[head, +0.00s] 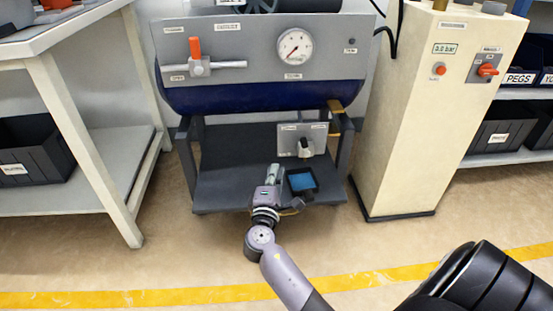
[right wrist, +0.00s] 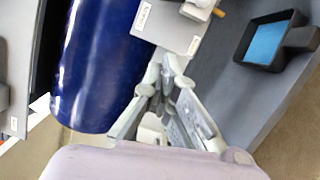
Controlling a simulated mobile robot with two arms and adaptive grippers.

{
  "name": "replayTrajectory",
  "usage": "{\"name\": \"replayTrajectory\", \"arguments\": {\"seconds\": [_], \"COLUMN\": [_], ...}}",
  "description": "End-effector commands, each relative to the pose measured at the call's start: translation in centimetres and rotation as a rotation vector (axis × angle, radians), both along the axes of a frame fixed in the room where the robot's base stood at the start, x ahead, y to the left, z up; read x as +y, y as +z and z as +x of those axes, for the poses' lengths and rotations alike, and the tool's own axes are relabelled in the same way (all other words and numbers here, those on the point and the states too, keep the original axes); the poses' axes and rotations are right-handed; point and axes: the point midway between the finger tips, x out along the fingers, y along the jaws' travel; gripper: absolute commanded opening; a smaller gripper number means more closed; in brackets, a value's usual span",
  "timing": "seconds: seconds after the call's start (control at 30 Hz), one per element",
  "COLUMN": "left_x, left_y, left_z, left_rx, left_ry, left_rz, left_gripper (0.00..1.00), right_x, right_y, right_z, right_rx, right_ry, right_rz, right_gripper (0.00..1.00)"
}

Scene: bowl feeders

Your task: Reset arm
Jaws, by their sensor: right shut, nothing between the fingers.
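My right arm reaches forward from the bottom of the head view. Its gripper (head: 273,172) is in front of the grey lower shelf of the compressor stand. In the right wrist view the fingers (right wrist: 168,62) meet at their tips with nothing between them. A small grey panel with a knob (head: 304,146) is just beyond the fingertips; it also shows in the right wrist view (right wrist: 165,22). I cannot tell whether the fingertips touch it. My left gripper is not in view.
The compressor's blue tank (head: 265,97) sits above the shelf (head: 220,180). A black tray with a blue inside (head: 301,180) is right of my gripper. A cream cabinet (head: 415,130) stands right, a white bench (head: 60,110) left. The floor in front is clear.

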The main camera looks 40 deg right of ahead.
Motion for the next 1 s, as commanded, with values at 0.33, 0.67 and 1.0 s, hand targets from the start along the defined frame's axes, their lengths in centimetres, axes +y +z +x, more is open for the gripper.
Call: {"name": "replayTrajectory", "arguments": {"seconds": [0.33,0.67,1.0], "left_x": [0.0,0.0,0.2], "left_y": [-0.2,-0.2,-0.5], "left_z": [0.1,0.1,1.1], "left_rx": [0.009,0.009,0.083], "left_ry": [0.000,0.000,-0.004], "left_rz": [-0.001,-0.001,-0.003], "left_gripper": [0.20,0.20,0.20], "right_x": [0.7,0.7,10.9], "right_y": [0.0,0.0,5.0], "right_z": [-0.7,-0.7,1.7], "right_rx": [-0.002,-0.002,-0.188], "right_ry": [-0.001,-0.001,0.487], "right_rz": [0.001,0.000,0.306], "right_gripper": [0.00,0.00,0.00]}}
